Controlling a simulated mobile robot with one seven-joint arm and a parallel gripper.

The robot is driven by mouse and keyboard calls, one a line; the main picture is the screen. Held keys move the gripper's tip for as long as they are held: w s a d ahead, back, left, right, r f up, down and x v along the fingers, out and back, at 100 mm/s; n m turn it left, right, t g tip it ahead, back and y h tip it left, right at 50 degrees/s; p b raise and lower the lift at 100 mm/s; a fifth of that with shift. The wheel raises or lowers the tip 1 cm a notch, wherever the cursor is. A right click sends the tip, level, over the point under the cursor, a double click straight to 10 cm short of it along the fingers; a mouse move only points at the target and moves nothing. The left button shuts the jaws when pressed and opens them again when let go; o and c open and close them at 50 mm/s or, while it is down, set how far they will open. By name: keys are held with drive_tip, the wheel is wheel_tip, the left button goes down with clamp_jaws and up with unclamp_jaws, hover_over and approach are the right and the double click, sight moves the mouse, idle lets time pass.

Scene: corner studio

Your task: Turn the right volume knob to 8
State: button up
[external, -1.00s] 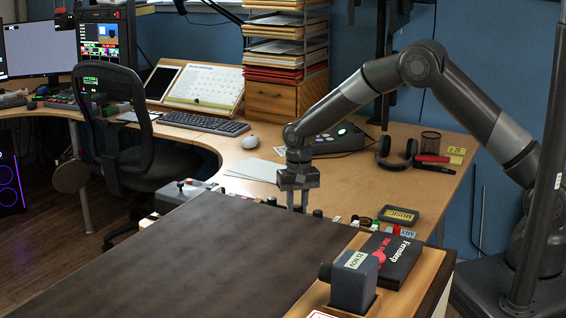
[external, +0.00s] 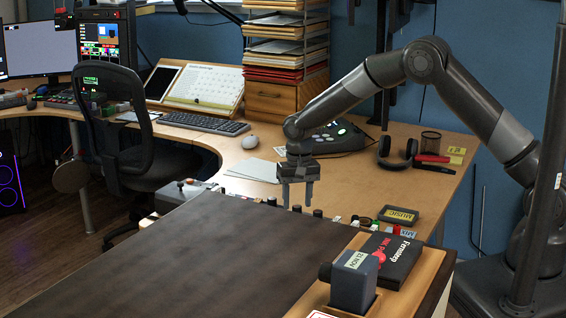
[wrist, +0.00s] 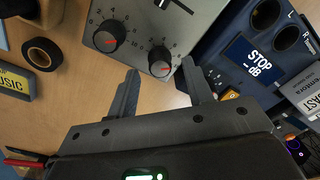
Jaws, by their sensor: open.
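In the wrist view a light grey panel (wrist: 142,18) carries two round black knobs with red pointer marks. In the external view my gripper (external: 297,200) hangs beyond the dark tabletop's far edge, which hides the panel.
A blue unit with a STOP dB display (wrist: 253,58) sits right of the panel. A black tape roll (wrist: 41,54) and a MUSIC box (wrist: 14,82) lie left. The dark tabletop (external: 220,255) is bare; a grey block (external: 354,282) stands at its right.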

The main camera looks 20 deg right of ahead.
sight(298, 206)
wheel_tip(298, 206, up, 9)
drive_tip(key=shift+d+f, duration=0.1)
idle(0.5)
drive_tip(key=s+d+r+t+y, duration=0.1)
drive_tip(key=s+d+r, duration=0.1)
drive_tip(key=d+r, duration=0.95)
drive_tip(key=s+d+r+t, duration=0.25)
drive_tip(key=d+r, duration=0.55)
drive_tip(key=d, duration=0.7)
drive_tip(key=s+d+t+h, duration=0.1)
drive_tip(key=s+d+t, duration=0.1)
drive_tip(key=s+d, duration=1.6)
drive_tip(key=s, duration=0.2)
drive_tip(key=shift+s+r, duration=0.15)
drive_tip(key=shift+s, duration=0.25)
drive_tip(key=shift+d, duration=0.1)
